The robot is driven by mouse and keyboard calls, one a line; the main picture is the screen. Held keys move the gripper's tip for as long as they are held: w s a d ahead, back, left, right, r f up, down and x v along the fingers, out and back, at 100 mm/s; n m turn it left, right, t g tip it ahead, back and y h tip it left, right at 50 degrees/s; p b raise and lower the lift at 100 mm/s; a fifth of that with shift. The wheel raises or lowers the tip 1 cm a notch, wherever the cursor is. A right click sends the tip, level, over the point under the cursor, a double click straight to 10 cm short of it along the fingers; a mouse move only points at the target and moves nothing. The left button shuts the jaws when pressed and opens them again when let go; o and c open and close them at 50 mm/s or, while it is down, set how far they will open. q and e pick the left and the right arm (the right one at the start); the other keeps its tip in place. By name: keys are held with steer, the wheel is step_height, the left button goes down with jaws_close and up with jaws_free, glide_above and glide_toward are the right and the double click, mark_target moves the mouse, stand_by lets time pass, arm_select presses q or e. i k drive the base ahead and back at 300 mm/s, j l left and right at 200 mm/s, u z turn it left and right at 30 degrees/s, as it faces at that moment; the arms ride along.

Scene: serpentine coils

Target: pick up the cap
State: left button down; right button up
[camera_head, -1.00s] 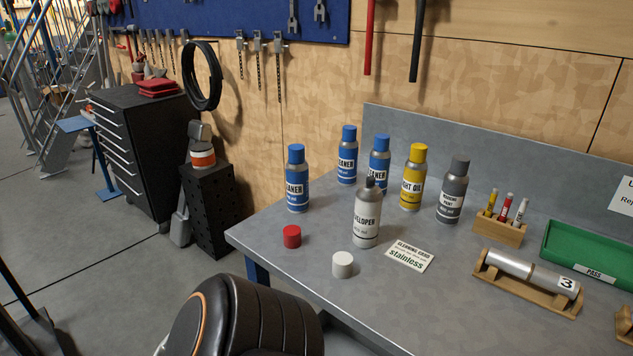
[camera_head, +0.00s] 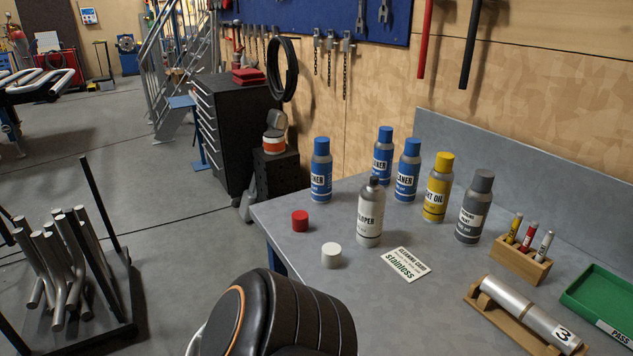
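Two loose caps stand on the grey table (camera_head: 420,315): a red cap (camera_head: 300,221) near its left edge and a white cap (camera_head: 331,255) closer to me. I cannot tell which one the task means. The grey developer can (camera_head: 369,215) stands upright just behind the white cap, without a cap on its nozzle. A black, ribbed part of my own arm shows at the bottom, in front of the table edge. Neither gripper is in view.
Blue cleaner cans (camera_head: 321,170), a yellow light oil can (camera_head: 437,188) and a grey can (camera_head: 473,208) stand behind. A rack of bent tubes (camera_head: 62,262) stands left.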

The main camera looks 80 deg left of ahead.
mark_target(299, 219)
steer(key=u, duration=2.7)
steer(key=z, duration=2.2)
steer(key=k+j, duration=0.15)
steer(key=j, duration=0.25)
steer(key=k+j+z, duration=0.1)
steer(key=j, duration=0.3)
steer(key=k+j, duration=0.2)
steer(key=j, duration=0.2)
steer(key=k+j, duration=0.15)
steer(key=j, duration=0.25)
steer(key=k+j+z, duration=0.1)
steer(key=j, duration=0.3)
